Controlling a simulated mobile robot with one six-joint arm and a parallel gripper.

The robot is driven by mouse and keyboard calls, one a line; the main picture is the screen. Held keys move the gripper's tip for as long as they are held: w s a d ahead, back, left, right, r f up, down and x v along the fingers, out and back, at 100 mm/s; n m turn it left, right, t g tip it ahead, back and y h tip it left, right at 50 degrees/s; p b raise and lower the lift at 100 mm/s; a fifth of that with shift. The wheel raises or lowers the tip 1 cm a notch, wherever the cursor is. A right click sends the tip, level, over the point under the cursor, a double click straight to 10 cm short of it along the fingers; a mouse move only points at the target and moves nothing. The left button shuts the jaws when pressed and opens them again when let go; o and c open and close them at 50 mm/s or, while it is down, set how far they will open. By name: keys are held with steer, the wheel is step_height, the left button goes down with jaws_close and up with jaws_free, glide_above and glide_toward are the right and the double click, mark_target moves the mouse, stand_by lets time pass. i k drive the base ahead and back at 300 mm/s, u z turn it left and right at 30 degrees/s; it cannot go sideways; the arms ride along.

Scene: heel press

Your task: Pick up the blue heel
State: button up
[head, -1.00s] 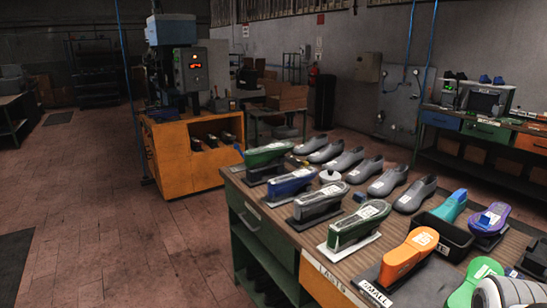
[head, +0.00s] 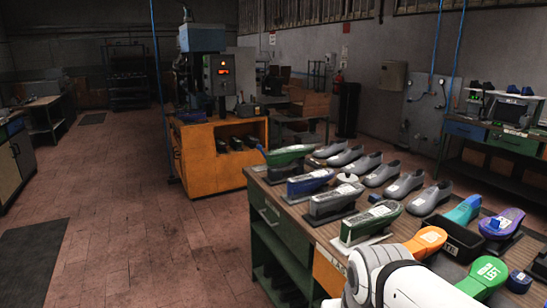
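Several small blue pieces could be the blue heel, and I cannot tell which one it is. One blue block (head: 376,198) lies on the table among the shoe lasts. A dark blue piece (head: 519,281) sits at the lower right, beside the green last (head: 484,275). Another blue piece shows on the purple last (head: 505,219). My white arm covers part of the table's front at the bottom. My gripper is not in view.
The table (head: 290,215) bears coloured lasts on stands, grey shoes and a black tray (head: 452,238). An orange cabinet (head: 205,170) with a press (head: 205,70) stands behind it. The floor at left is free, with a dark mat (head: 30,255).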

mark_target(517, 282)
steer(key=z, duration=1.6)
steer(key=k, duration=0.45)
steer(key=z, duration=0.1)
steer(key=i, duration=0.5)
steer(key=z, duration=0.85)
steer(key=k, duration=0.15)
steer(key=z, duration=0.25)
